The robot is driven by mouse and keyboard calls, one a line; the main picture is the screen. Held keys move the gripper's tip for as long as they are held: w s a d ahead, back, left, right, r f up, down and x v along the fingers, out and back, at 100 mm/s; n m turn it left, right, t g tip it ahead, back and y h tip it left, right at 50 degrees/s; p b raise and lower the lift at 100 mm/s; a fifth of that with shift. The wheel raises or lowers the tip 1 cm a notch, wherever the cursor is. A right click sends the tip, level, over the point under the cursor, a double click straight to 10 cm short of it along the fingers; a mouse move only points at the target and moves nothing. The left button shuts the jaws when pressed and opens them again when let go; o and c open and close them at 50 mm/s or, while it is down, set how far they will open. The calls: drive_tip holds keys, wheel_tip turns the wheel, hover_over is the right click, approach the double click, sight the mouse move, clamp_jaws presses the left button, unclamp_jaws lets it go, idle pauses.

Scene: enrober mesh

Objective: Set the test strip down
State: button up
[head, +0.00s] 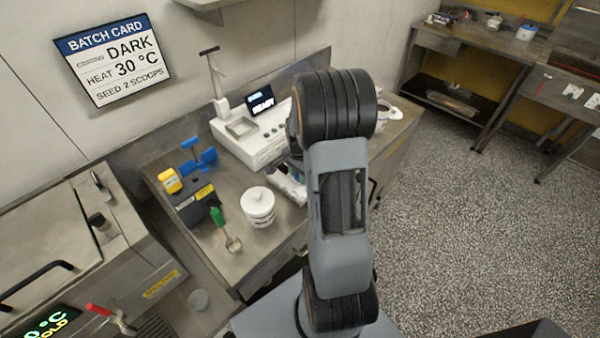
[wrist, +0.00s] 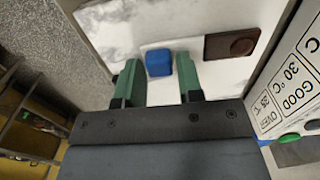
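In the wrist view my gripper (wrist: 160,66) has two green fingers on either side of a blue block (wrist: 159,62). The block is at the left end of a white strip (wrist: 213,72), which I take for the test strip. The right finger crosses in front of the strip. A dark brown piece (wrist: 231,45) shows at the strip's right side. A white marbled surface (wrist: 130,22) is behind the strip. I cannot tell whether the fingers press on the block, or whether the strip rests on the surface. In the head view my arm hides the gripper and strip.
A panel with temperature text (wrist: 294,70) stands close on the right in the wrist view. In the head view the bench holds a white tub (head: 258,208), a white machine with a display (head: 240,145), a dark box (head: 195,202) and a blue stand (head: 198,158).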

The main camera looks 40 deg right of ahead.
drive_tip(key=shift+o, duration=1.3)
drive_tip(key=shift+r, duration=0.15)
wheel_tip(320, 180, up, 11)
drive_tip(key=s+a+r+n+t, duration=0.2)
drive_tip(key=s+a+r+n, duration=0.1)
drive_tip(key=s+a+n, duration=0.3)
drive_tip(key=s+a+r+n+t, duration=0.2)
drive_tip(key=s+a+n, duration=0.4)
drive_tip(key=a+n, duration=0.4)
drive_tip(key=shift+a+r+t+b, duration=0.35)
drive_tip(key=shift+a+r, duration=0.35)
drive_tip(key=shift+r, duration=0.15)
